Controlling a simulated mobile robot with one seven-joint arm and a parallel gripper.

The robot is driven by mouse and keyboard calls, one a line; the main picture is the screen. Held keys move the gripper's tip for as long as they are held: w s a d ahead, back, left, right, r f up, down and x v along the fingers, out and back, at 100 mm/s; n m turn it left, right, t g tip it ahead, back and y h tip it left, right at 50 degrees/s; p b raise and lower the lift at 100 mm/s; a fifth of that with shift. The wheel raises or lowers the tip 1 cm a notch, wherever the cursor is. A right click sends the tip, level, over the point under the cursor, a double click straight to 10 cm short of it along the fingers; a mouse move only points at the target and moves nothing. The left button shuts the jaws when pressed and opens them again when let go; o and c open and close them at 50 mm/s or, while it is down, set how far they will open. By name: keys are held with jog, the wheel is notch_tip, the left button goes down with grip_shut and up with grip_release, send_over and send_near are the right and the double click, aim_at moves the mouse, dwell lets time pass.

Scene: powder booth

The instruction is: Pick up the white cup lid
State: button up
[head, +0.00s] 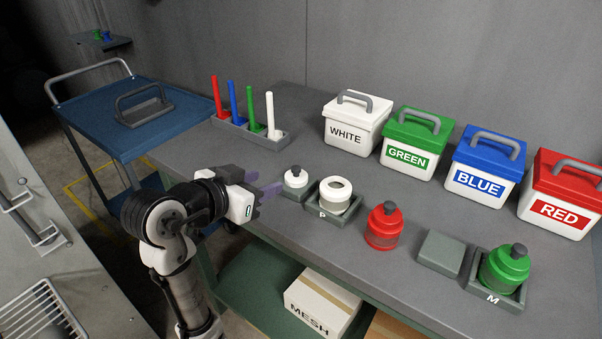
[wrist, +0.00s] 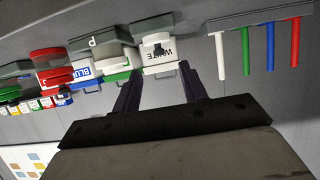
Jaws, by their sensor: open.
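The white cup lid (head: 296,178) is a white disc with a dark knob. It rests on a small grey block at the left-front of the bench, and also shows in the wrist view (wrist: 153,57), in front of the WHITE box. My gripper (head: 267,184) is open and empty, just left of the lid and apart from it. In the wrist view my gripper (wrist: 160,70) has its two dark fingers spread, with the lid framed between and beyond their tips. The white cup (head: 334,201) stands without a lid in the tray marked P, right of the lid.
A red lidded cup (head: 384,228), a bare grey block (head: 441,252) and a green lidded cup (head: 505,268) in tray M stand to the right. Colored sticks (head: 250,107) stand upright in a rack behind. WHITE, GREEN, BLUE and RED boxes line the back. A blue cart (head: 95,105) is left.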

aim_at(294, 169)
jog(key=x, duration=0.6)
jog(key=shift+w+d+p, duration=0.1)
jog(key=shift+p, duration=0.2)
jog(key=w+d, duration=0.1)
jog(key=w+d+p, duration=0.1)
jog(key=w+d, duration=0.1)
jog(key=shift+w+f, duration=0.1)
jog(key=shift+f, duration=0.2)
jog(key=shift+w+d+f, duration=0.25)
jog(key=shift+w, duration=0.15)
jog(key=c, duration=0.7)
